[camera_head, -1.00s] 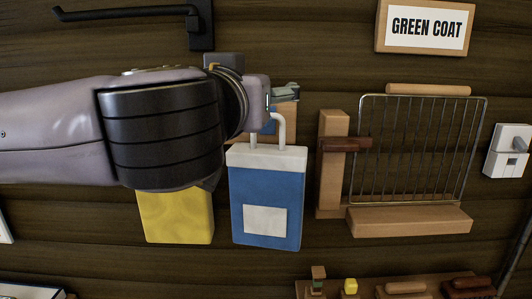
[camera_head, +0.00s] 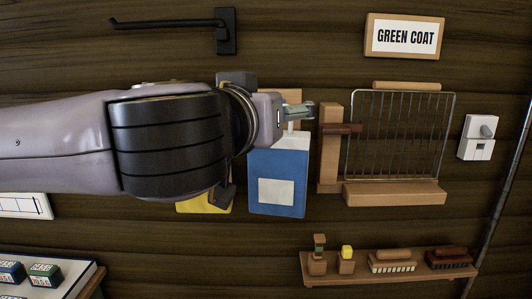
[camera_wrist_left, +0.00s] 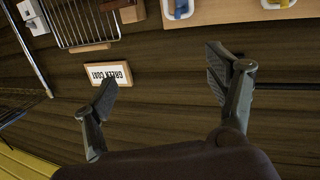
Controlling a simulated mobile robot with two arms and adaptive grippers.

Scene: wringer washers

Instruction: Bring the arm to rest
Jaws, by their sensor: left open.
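My left arm comes in from the left across the head view. My left gripper (camera_head: 300,110) points right, in front of the wall near the blue and white hanging box. In the left wrist view the two fingers of my left gripper (camera_wrist_left: 165,90) are spread wide with nothing between them. Behind them are the plank wall and the "GREEN COAT" sign (camera_wrist_left: 108,75), upside down there. The sign (camera_head: 404,36) is at the upper right in the head view. My right gripper is not in view.
The blue box (camera_head: 278,190) and a yellow one (camera_head: 205,205) hang partly behind my arm. A wire rack (camera_head: 398,135) on wooden blocks is to the right, with a white switch (camera_head: 477,138) beyond. A shelf (camera_head: 390,278) holds brushes and small items. A black bracket (camera_head: 226,32) is above.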

